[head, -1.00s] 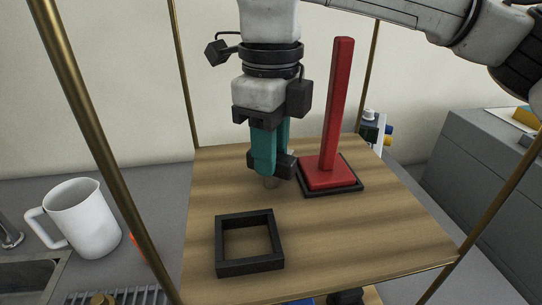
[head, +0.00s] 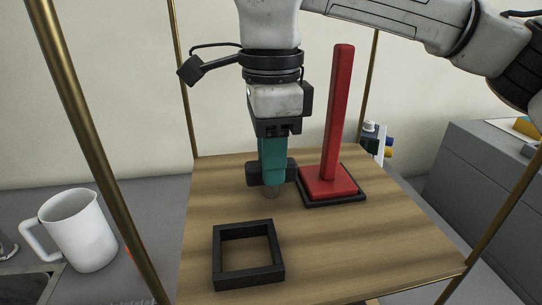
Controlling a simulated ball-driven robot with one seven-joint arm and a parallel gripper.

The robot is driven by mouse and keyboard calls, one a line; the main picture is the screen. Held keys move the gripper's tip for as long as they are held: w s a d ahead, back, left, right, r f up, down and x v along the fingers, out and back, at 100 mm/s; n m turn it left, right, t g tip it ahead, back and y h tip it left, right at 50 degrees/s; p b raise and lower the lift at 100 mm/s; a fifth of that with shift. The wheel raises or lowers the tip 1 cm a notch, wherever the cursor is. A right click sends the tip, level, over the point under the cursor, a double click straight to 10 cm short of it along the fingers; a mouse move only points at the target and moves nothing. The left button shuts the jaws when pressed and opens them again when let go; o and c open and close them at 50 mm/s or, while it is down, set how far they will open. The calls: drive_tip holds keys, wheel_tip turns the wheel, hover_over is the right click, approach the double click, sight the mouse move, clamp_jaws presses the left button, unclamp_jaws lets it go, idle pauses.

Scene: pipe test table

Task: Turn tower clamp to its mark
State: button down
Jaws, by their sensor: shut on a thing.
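A red tower (head: 338,115) with a square red foot (head: 327,181) stands upright inside a black square frame (head: 335,203) at the right of the wooden board. My gripper (head: 271,178) points straight down just left of the tower. Its teal fingers end in dark tips, which are shut. I cannot tell which part is the tower clamp, and no mark can be made out.
A second black square frame (head: 247,281), empty, lies on the wooden board (head: 360,250) at the front left. Brass posts (head: 95,140) stand around the board. A white mug (head: 80,230) is on the grey counter at left. The board's front right is clear.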

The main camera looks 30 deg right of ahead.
drive_tip(key=shift+r, duration=0.1)
idle(0.3)
drive_tip(key=c, duration=0.9)
unclamp_jaws()
wheel_tip(320, 180, up, 11)
drive_tip(key=shift+f+b, duration=0.15)
drive_tip(key=shift+b, duration=0.25)
